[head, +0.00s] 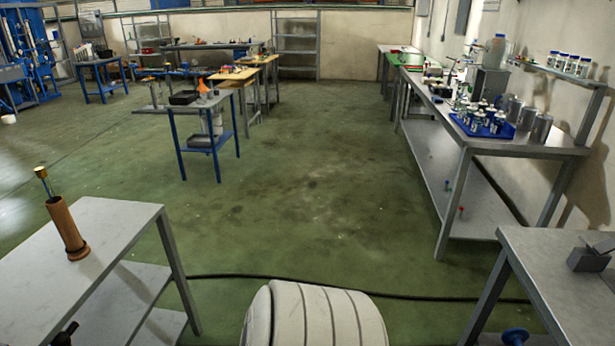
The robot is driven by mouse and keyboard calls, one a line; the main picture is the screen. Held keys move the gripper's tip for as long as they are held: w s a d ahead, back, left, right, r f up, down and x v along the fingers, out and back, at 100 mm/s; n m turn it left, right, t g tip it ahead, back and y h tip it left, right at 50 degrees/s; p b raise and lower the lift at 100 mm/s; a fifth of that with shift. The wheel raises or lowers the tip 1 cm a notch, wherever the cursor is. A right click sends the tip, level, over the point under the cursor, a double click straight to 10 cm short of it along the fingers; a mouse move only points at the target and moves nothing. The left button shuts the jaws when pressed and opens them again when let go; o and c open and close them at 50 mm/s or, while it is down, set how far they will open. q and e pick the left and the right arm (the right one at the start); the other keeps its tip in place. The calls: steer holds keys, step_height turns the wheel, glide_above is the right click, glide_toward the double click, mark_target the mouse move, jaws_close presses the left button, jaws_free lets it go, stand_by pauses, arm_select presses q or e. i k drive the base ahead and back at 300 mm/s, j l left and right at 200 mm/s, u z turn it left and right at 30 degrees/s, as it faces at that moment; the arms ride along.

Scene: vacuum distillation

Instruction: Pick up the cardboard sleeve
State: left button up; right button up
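A brown tube that looks like the cardboard sleeve (65,228) stands on the grey table (115,212) at the left. It leans a little to the left in the picture, and its foot has a wider brown ring. A thin stem with a brass-coloured cap (41,172) sticks out of its top. How far the stem reaches inside is hidden. I can make out neither my left nor my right gripper in the head view.
A grey table (545,262) with a grey metal block (588,260) is at the right. A long bench (450,120) along the right wall carries a blue rack (482,124) and jars. A black cable (420,297) crosses the floor. The green floor between is mostly clear.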

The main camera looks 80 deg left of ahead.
mark_target(77, 249)
steer(key=u, duration=4.5)
steer(key=i+l+u, duration=0.1)
steer(key=u, duration=0.3)
steer(key=l+u, duration=0.45)
steer(key=i+l+u, duration=0.1)
steer(key=u, duration=0.3)
steer(key=l+u, duration=0.4)
steer(key=j, duration=0.1)
